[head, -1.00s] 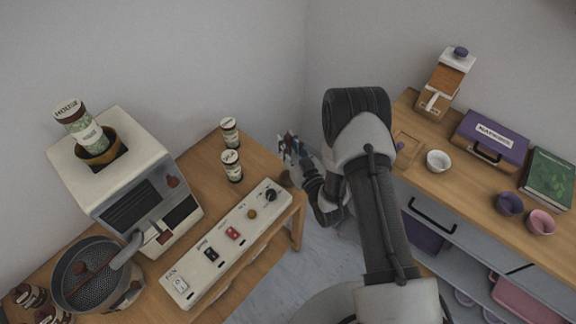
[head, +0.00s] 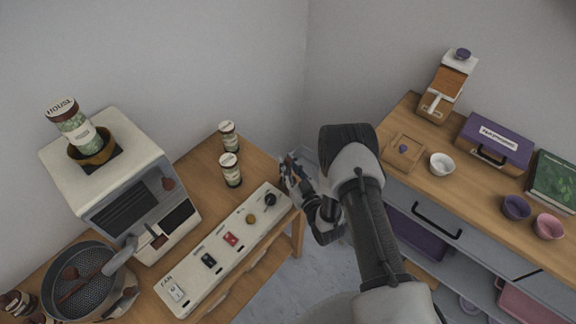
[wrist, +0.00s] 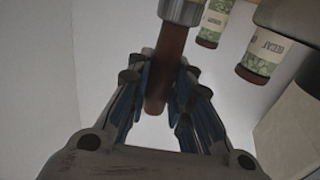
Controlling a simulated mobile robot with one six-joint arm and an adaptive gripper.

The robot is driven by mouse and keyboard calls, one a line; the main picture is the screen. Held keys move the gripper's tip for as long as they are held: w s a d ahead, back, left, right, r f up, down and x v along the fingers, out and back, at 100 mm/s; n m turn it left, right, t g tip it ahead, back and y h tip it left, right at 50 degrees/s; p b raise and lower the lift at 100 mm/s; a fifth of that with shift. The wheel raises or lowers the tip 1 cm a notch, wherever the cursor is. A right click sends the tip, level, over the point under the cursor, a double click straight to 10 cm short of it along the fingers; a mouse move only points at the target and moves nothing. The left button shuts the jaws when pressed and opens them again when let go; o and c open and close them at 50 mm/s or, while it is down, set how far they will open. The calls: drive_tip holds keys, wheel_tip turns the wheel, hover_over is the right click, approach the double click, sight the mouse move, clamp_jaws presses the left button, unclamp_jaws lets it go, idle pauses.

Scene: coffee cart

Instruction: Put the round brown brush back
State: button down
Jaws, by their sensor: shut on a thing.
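My gripper (head: 289,172) is near the right end of the left table in the head view, close to the labelled control panel. In the wrist view my gripper (wrist: 160,80) is shut on a round brown handle with a metal collar (wrist: 181,11), which I take to be the brown brush (wrist: 165,55). The handle stands out between the blue-lined fingers. The brush's far end is out of the wrist frame, and in the head view I cannot make the brush out clearly at the gripper.
The control panel (head: 190,270) lies along the left table's front edge. Two labelled jars (head: 232,170) stand behind it. A coffee machine (head: 85,165) and a dark round pan (head: 75,290) are further left. The right counter holds a white bowl (head: 442,163) and a purple case (head: 490,140).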

drive_tip(key=shift+f, duration=0.2)
drive_tip(key=c, duration=1.4)
unclamp_jaws()
drive_tip(key=shift+c, duration=0.2)
drive_tip(key=shift+r, duration=0.2)
drive_tip(key=shift+s+d, duration=0.15)
drive_tip(key=shift+s, duration=0.05)
drive_tip(key=p+v, duration=0.2)
drive_tip(key=v, duration=0.9)
drive_tip(key=shift+s+d, duration=0.15)
drive_tip(key=shift+s, duration=0.1)
